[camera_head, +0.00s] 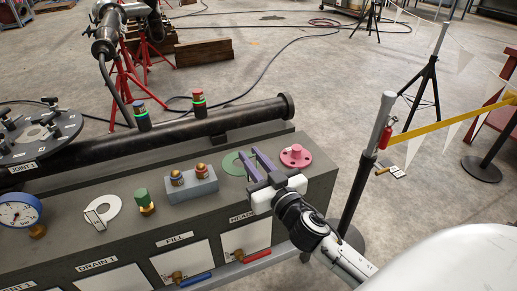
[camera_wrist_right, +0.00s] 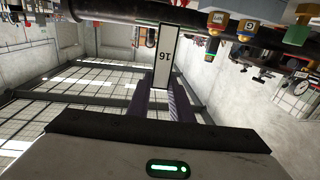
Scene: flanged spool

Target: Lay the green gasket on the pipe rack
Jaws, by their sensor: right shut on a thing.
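The green gasket (camera_head: 231,164) is a flat ring in the head view, near the right end of the grey bench. My right gripper (camera_head: 257,161) has purple fingers and is right beside it, partly covering it. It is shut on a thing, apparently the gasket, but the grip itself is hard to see. In the right wrist view a white tag marked 16 (camera_wrist_right: 163,55) stands at the fingertips; no green ring shows there. I cannot tell for sure which part is the pipe rack. My left gripper is not in view.
The bench holds a pink flanged piece (camera_head: 296,156), a grey block with two brass fittings (camera_head: 191,186), a green-topped fitting (camera_head: 144,202), a white gasket (camera_head: 103,212) and a gauge (camera_head: 18,213). A black pipe (camera_head: 245,114) runs behind. A barrier post (camera_head: 368,165) stands right.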

